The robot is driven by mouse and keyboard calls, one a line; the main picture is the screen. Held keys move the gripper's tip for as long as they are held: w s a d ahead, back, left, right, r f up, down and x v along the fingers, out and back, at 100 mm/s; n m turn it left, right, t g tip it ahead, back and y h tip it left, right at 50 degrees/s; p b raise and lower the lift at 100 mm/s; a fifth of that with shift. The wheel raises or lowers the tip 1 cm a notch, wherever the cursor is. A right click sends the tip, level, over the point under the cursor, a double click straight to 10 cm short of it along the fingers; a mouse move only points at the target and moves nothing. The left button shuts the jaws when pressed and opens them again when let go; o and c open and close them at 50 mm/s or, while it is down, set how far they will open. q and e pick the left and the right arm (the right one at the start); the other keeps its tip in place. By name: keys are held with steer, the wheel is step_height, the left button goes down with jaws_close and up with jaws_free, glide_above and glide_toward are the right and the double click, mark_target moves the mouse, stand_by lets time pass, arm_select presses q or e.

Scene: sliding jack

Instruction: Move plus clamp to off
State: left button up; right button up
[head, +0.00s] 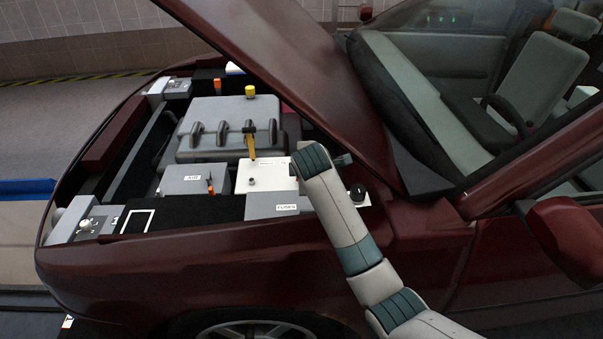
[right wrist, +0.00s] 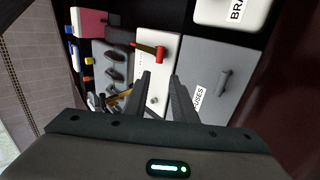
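The white battery box (right wrist: 149,72) lies under my right gripper in the right wrist view; it also shows in the head view (head: 262,176), partly behind my right arm. A red clamp handle (right wrist: 147,49), probably the plus clamp, lies across its top, beyond the fingertips. In the head view this handle is hidden by my arm. A small silver post (right wrist: 153,100) shows between the fingers. My left gripper is not in view.
A grey fuse box (right wrist: 218,80) sits beside the battery. The grey engine cover (head: 215,130) and a yellow-handled part (head: 252,145) stand close by. The raised hood (head: 290,60) overhangs the bay. A grey AIR box (head: 195,180) is at left.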

steer(key=x, duration=1.1)
steer(key=shift+w+f, duration=0.25)
steer(key=shift+f, duration=0.05)
steer(key=shift+w+f, duration=0.25)
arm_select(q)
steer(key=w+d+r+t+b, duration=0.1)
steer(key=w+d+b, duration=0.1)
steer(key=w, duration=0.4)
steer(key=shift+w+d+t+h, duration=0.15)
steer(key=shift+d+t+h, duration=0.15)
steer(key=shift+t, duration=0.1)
arm_select(e)
steer(key=shift+x, duration=2.35)
steer(key=shift+c, duration=0.3)
jaws_close()
